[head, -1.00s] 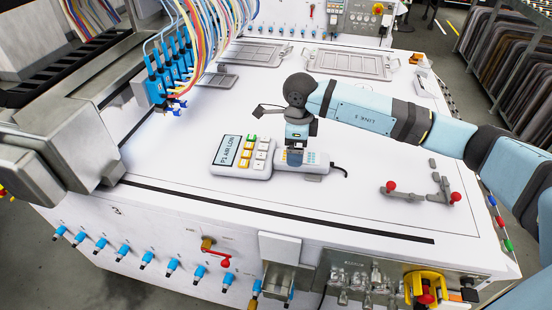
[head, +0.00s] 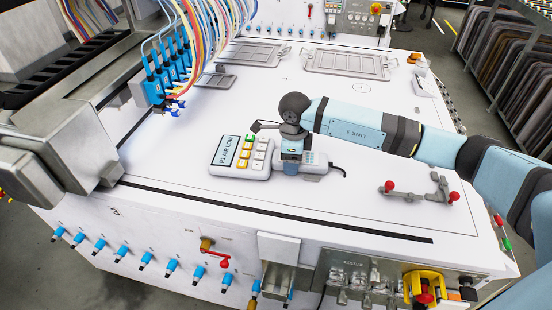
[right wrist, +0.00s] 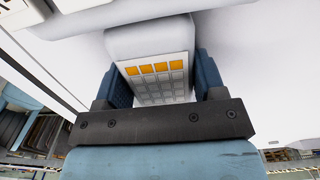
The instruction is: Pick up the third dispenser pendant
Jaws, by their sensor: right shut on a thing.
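A light grey hand pendant (head: 314,168) with a short dark cable lies on the white table top, just right of a larger keypad box. My right gripper (head: 291,166) reaches down onto its left part and partly hides it. In the right wrist view the pendant (right wrist: 155,45), with a row of orange keys above pale keys, sits between the two dark blue fingers of my right gripper (right wrist: 163,75), which is shut on it. It appears to rest on the table. No number on it can be read. My left gripper is not in view.
The keypad box (head: 240,156), with a display and coloured keys, stands close to the left of my gripper. Blue nozzles (head: 168,75) with coloured tubes hang at the upper left. Red-knobbed levers (head: 420,189) stand at the right. Table room behind the pendant is clear.

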